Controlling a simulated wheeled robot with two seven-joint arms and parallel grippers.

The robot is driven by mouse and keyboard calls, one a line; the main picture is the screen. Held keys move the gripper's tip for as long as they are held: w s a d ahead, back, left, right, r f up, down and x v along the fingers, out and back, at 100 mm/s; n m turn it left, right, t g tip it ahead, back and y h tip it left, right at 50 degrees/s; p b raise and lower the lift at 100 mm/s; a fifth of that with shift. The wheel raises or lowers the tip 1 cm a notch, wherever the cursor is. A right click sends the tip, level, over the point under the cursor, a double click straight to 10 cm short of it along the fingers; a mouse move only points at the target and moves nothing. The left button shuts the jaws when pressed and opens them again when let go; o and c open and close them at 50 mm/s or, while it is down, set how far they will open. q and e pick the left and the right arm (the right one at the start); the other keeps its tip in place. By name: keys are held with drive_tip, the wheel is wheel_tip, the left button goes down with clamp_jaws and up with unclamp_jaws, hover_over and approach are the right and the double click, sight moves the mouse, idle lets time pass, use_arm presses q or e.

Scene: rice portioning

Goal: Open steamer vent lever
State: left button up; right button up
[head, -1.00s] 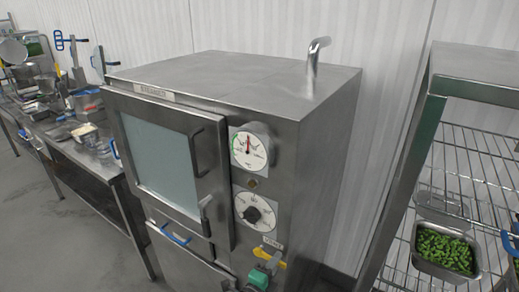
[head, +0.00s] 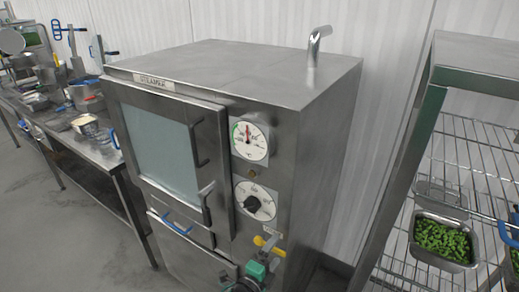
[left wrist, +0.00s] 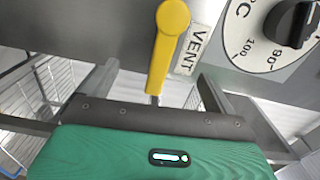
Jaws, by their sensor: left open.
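The steamer (head: 215,75) is a steel cabinet with a glass door and dials on its front. Its yellow vent lever (head: 272,248) sits low on the panel, below the lower dial. In the left wrist view the lever (left wrist: 168,45) points down, slightly tilted, beside the VENT label (left wrist: 194,48). My left gripper (head: 265,259), with a green body, is at the lever. In the left wrist view its open fingers (left wrist: 155,88) stand on both sides of the lever's lower end, apart from it. My right gripper is not in view.
A wire rack (head: 455,165) with a pan of green vegetables (head: 443,243) stands to the right. A steel table (head: 85,150) with kitchenware is at the left.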

use_arm(q)
drive_tip(key=p+v, duration=0.1)
drive_tip(key=v, duration=0.2)
drive_tip(key=shift+s+a+r, duration=0.1)
drive_tip(key=shift+s+a, duration=0.1)
drive_tip(key=shift+s, duration=0.1)
drive_tip(key=p+v, duration=0.1)
drive_tip(key=v, duration=0.2)
